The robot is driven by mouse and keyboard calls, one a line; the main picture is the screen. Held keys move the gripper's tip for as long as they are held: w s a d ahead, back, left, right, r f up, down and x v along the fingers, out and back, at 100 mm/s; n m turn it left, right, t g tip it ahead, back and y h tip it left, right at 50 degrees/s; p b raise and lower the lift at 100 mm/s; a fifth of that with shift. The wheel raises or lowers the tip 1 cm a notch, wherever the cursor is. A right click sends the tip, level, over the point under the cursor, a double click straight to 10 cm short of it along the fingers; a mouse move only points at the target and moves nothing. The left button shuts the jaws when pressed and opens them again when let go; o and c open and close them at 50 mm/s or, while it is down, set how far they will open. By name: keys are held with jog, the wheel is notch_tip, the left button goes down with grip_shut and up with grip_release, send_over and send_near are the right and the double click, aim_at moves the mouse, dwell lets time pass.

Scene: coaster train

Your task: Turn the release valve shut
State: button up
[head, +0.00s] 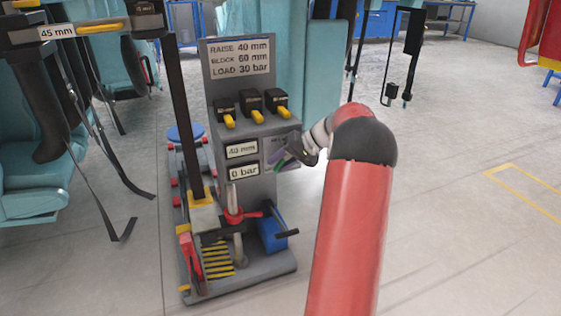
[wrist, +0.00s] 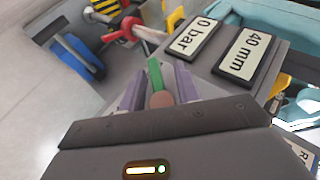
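The release valve shows in the wrist view as a green lever (wrist: 155,75) with a round brown end (wrist: 160,99) nearer the camera. My gripper (wrist: 160,88) has its two purple fingers on either side of the lever. The fingers stand apart, with a gap visible beside the lever; firm contact cannot be made out. In the head view my gripper (head: 282,161) is at the right side of the grey press panel, below the knobs, and the green lever (head: 279,166) is small and partly hidden there.
The panel's displays read 40 mm (head: 241,149) and 0 bar (head: 243,171). A red-handled part (head: 236,216) and a blue block with a dark handle (head: 271,233) sit lower on the stand. Teal seats with hanging straps are at left. Open floor lies to the right.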

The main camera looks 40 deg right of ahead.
aim_at(288, 156)
jog(key=shift+v, duration=3.95)
